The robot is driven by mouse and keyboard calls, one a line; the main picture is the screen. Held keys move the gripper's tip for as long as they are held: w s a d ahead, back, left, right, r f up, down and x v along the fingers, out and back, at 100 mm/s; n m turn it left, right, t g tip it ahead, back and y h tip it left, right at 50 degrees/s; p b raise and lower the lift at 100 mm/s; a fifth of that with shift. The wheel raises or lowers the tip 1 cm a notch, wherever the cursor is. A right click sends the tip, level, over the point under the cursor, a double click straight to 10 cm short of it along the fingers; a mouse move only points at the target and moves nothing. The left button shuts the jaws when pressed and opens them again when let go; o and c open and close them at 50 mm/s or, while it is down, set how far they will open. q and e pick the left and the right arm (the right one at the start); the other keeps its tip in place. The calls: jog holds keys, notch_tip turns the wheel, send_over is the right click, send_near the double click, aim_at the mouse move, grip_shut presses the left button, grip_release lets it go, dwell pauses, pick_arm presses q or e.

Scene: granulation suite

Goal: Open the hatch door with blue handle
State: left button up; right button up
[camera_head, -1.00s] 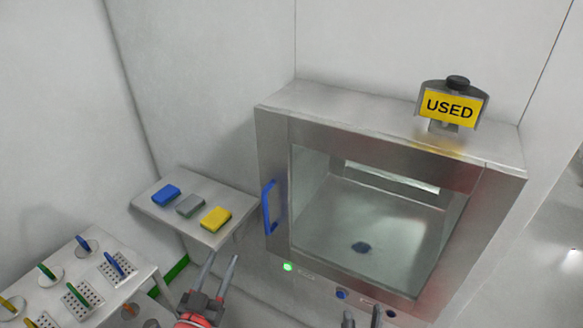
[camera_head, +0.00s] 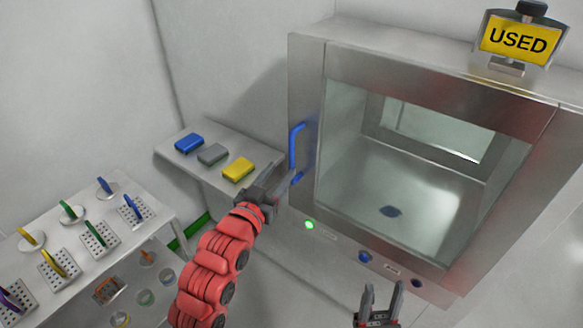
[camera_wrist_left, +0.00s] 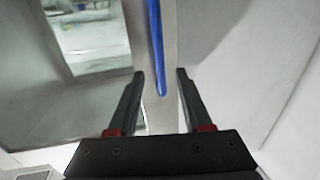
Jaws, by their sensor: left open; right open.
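The hatch (camera_head: 308,70) is a steel box with a glass door (camera_head: 350,130) and a vertical blue handle (camera_head: 294,146) on the door's left side. The door looks shut. My left gripper (camera_head: 282,182) is open, just below and in front of the handle's lower end. In the left wrist view the blue handle (camera_wrist_left: 157,50) runs down from the top edge, its lower end lying in the picture between the open fingers (camera_wrist_left: 160,82). I cannot tell whether they touch it. My right gripper (camera_head: 380,298) is open and empty at the bottom, below the hatch front.
A shelf (camera_head: 200,170) left of the hatch holds blue, grey and yellow sponges. A rack (camera_head: 160,235) at the lower left carries several coloured-handled tools. A yellow USED sign (camera_head: 518,40) stands on top of the hatch. A green light (camera_head: 309,224) glows below the door.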

aim_at(290, 157)
pick_arm(q)
jog(key=x, duration=0.2)
jog(key=p+x, duration=0.1)
jog(key=x, duration=0.1)
jog(key=p+x, duration=0.1)
jog(key=x, duration=0.1)
jog(key=shift+r, duration=0.3)
jog(key=shift+w+d, duration=0.3)
jog(key=shift+w, duration=0.35)
jog(key=shift+f, duration=0.1)
grip_shut()
dwell(0.5)
